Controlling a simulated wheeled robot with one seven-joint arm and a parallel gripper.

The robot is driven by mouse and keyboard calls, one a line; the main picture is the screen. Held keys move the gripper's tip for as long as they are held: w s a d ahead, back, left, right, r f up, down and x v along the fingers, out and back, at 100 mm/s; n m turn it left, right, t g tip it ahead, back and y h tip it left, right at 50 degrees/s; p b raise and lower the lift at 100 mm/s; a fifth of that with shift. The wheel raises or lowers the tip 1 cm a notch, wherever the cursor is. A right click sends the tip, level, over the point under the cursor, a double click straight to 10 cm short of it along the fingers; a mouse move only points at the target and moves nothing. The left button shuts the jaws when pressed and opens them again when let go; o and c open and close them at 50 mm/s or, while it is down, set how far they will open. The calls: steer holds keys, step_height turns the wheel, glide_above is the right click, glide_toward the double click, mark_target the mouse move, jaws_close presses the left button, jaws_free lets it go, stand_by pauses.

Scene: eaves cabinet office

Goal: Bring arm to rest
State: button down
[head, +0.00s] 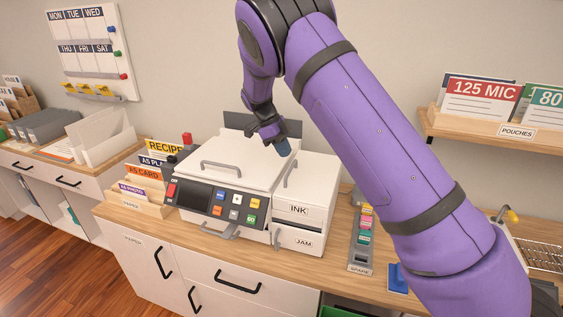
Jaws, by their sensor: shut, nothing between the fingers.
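My purple arm reaches across the right half of the head view, from the lower right up to the top centre, then bends down. My gripper (280,142) hangs above the right side of the white printer (232,172), near its INK side section. The gripper is shut, with nothing seen held in it. Whether the fingertips touch the printer cannot be told. The printer's lid is down, and its dark control panel (217,205) faces the front. My forearm hides part of the wall and counter.
Card holders (150,185) stand left of the printer. A SPARE strip (362,240) lies on the counter (338,240) to the right. A shelf with pouch boxes (482,98) is at upper right, a wire rack (540,255) at lower right. A weekday board (88,52) hangs at left.

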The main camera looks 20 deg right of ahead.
steer(key=a+v, duration=0.1)
steer(key=v, duration=0.6)
steer(key=s+d+r+n+t+y, duration=0.2)
steer(key=s+d+r+n, duration=0.4)
steer(key=s+r, duration=0.35)
steer(key=s+d+r+n+t+y, duration=0.25)
steer(key=s+d+r+n, duration=0.45)
steer(key=s, duration=0.4)
steer(key=s+n+t, duration=0.4)
steer(key=s+n, duration=0.7)
steer(key=s, duration=1.2)
steer(key=shift+s+a+n, duration=0.25)
steer(key=shift+n, duration=0.15)
